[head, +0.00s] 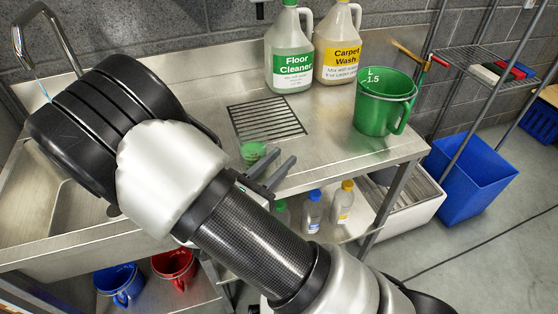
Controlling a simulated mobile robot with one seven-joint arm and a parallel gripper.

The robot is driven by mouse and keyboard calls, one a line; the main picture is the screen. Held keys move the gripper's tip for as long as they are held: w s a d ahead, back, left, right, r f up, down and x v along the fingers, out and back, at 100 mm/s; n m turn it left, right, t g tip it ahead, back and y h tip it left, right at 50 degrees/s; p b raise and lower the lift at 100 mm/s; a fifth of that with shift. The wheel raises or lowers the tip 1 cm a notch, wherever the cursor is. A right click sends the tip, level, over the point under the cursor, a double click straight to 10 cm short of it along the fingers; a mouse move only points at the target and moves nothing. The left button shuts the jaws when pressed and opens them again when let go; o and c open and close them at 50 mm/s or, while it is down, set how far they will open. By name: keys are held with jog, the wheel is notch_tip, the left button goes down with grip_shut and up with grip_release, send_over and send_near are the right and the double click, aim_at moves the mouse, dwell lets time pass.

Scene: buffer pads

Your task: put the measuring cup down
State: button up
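A large green measuring cup (377,112), marked "L 1.5", stands upright on the steel counter (320,135) near its right end. Its handle faces the front right. My gripper (281,157) is left of the cup and clearly apart from it, by the counter's front edge. Its two dark fingers are spread with a gap between them, and I see nothing held there. My own arm hides part of the counter and the gripper's base.
A small green object (253,152) lies just left of my fingers. A floor cleaner jug (289,50) and a carpet wash jug (337,45) stand behind a drain grate (266,119). A sink (50,215) is left. Counter between grate and cup is clear.

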jog(key=shift+r, duration=0.2)
jog(key=p+v, duration=0.1)
jog(key=v, duration=1.1)
jog(key=s+d+r+m+g+y, duration=0.1)
jog(key=s+d+r+m+g, duration=0.1)
jog(key=d+r+m+g, duration=0.35)
jog(key=s+d+r+m+g+y, duration=0.1)
jog(key=s+d+r+m+g, duration=0.1)
jog(key=d+m+g, duration=0.65)
jog(key=s+d+r+m+t+y, duration=0.2)
jog(key=r+m+t+y, duration=0.1)
jog(key=m, duration=0.4)
jog(key=s+d+r+m+t+y, duration=0.2)
jog(key=r+m+y, duration=0.4)
jog(key=r+m, duration=0.1)
jog(key=shift+s+d+r+t+y, duration=0.3)
jog(key=shift+d+r+t, duration=0.1)
jog(key=shift+r, duration=0.2)
